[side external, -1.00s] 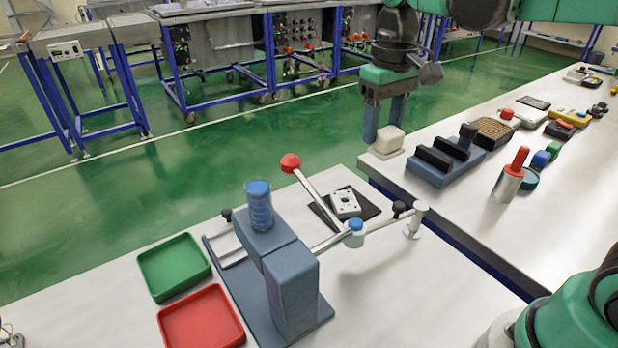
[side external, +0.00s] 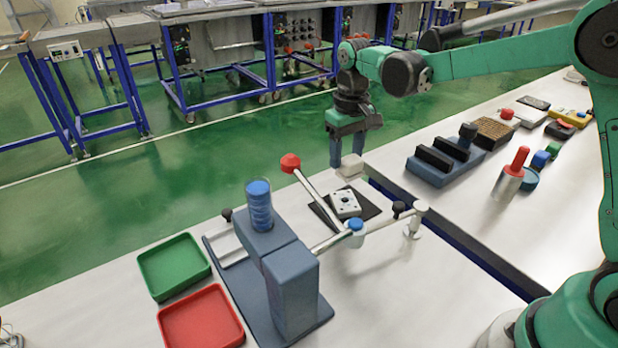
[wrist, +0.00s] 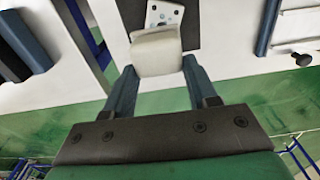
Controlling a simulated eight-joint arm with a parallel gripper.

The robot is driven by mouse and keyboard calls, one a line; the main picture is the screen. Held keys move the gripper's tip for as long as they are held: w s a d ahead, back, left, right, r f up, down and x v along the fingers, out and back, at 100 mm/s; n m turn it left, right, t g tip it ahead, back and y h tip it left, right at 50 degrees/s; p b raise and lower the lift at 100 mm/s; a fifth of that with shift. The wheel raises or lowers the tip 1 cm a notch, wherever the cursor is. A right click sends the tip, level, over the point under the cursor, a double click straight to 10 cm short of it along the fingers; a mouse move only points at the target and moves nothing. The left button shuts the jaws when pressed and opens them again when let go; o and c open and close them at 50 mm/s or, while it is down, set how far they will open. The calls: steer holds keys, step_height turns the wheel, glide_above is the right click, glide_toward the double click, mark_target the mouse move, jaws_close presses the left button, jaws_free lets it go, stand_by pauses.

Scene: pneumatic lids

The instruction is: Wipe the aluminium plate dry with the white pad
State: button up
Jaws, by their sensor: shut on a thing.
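The white pad (side external: 349,167) is a pale block held between the fingertips of my gripper (side external: 347,163). In the wrist view the pad (wrist: 156,53) sits between the two blue-grey fingers (wrist: 157,73). The aluminium plate (side external: 345,203) is a light square with holes, lying on a black mat (side external: 371,207) on the near bench. In the wrist view the plate (wrist: 166,13) shows just beyond the pad, which covers part of it in that view. In the side view the pad is above and behind the plate, apart from it.
A blue-grey press (side external: 285,275) with a red-knobbed lever (side external: 290,163) and side arms stands close left of and in front of the plate. A green tray (side external: 174,266) and red tray (side external: 201,318) lie at left.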

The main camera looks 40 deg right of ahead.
mark_target(350, 177)
steer(key=shift+f, duration=2.7)
steer(key=shift+s+f, duration=0.15)
steer(key=shift+f, duration=0.05)
steer(key=shift+s+a, duration=0.3)
steer(key=shift+s, duration=0.3)
steer(key=shift+s+a, duration=0.25)
steer(key=shift+s, duration=0.35)
steer(key=shift+w+d, duration=0.3)
steer(key=shift+w, duration=0.4)
steer(key=shift+w+d, duration=0.3)
steer(key=shift+w, duration=0.4)
steer(key=shift+s+r, duration=0.1)
steer(key=shift+r, duration=3.95)
